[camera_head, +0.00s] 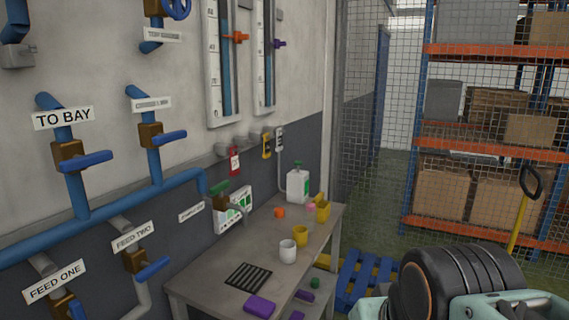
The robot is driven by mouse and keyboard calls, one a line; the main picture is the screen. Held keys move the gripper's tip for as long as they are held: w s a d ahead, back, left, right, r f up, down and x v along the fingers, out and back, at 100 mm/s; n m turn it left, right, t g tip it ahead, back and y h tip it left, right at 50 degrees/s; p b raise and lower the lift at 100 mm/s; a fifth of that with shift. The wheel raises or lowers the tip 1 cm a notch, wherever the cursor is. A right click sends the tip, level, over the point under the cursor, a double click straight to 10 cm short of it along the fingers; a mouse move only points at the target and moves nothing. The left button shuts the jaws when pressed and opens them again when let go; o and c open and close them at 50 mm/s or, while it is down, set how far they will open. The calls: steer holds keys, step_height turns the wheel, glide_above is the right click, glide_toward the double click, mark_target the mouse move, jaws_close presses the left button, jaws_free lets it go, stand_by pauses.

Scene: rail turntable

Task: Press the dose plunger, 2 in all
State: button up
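A white dispenser bottle (298,187) with a green top (297,164), which looks like the dose plunger, stands upright at the far end of the grey bench (215,280), near the wall. Its top appears raised, though it is small in the picture. A white cup (287,251) and a yellow cup (300,235) stand on the bench in front of it, apart from the bottle. Part of my own arm fills the bottom right. My gripper's fingers do not show, so I cannot see what they hold.
An orange cup (280,212), a pink item (310,209) and a yellow bin (322,207) are near the bottle. A black rack (248,276) and a purple block (259,306) lie nearer. Pipes with blue-handled valves (83,160) line the wall. A blue pallet (362,277) lies beyond the bench.

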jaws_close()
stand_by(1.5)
